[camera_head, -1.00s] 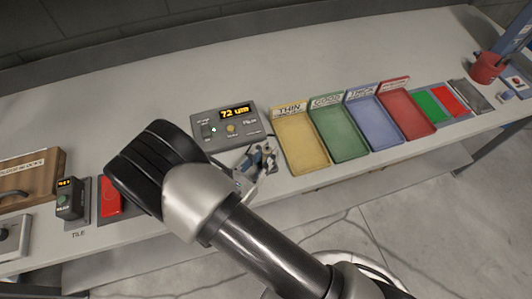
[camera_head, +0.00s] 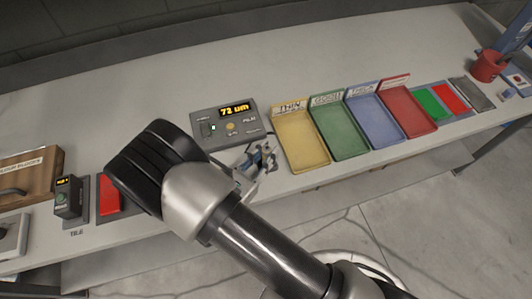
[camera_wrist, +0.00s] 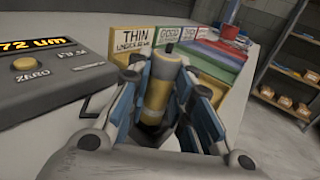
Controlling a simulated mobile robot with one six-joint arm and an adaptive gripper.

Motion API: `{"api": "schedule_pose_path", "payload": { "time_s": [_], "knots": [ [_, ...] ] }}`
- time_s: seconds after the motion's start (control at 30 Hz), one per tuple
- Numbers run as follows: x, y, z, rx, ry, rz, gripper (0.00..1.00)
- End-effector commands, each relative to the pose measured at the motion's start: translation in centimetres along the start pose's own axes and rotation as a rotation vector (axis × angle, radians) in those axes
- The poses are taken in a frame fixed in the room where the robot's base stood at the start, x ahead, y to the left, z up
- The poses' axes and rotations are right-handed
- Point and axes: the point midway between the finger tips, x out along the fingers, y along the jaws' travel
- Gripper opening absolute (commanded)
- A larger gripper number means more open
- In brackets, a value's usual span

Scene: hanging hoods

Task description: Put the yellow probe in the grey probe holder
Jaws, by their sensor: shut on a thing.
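My gripper (camera_head: 258,160) is shut on the yellow probe (camera_wrist: 157,95), which stands between the fingers in the wrist view. The probe has a yellow body with a grey band and a grey upper part. In the head view the gripper is just in front of the grey gauge box (camera_head: 226,125), left of the yellow tray, and the probe is mostly hidden by the fingers. The gauge box reads 72 um and has a yellow ZERO button (camera_wrist: 29,62). I cannot make out the grey probe holder; my arm and gripper cover part of the bench there.
Yellow (camera_head: 299,141), green (camera_head: 340,133), blue (camera_head: 377,126) and red (camera_head: 407,112) trays stand right of the gripper, with label boards behind them. A red tile (camera_head: 108,195) and a wooden box (camera_head: 32,173) are at left. The bench behind the gauge is clear.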

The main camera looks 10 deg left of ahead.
Motion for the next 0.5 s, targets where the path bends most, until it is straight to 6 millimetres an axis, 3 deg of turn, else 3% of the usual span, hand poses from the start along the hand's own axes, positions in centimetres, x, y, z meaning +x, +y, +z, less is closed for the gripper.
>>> {"api": "schedule_pose_path", "payload": {
  "time_s": [0.13, 0.17, 0.5],
  "knots": [
    [0.00, 0.01, -0.36, 0.000, -0.001, 0.000, 0.00],
    [0.00, 0.01, -0.28, 0.000, -0.001, 0.000, 0.22],
    [0.00, 0.01, -0.24, 0.000, 0.000, 0.000, 0.43]
  ]
}}
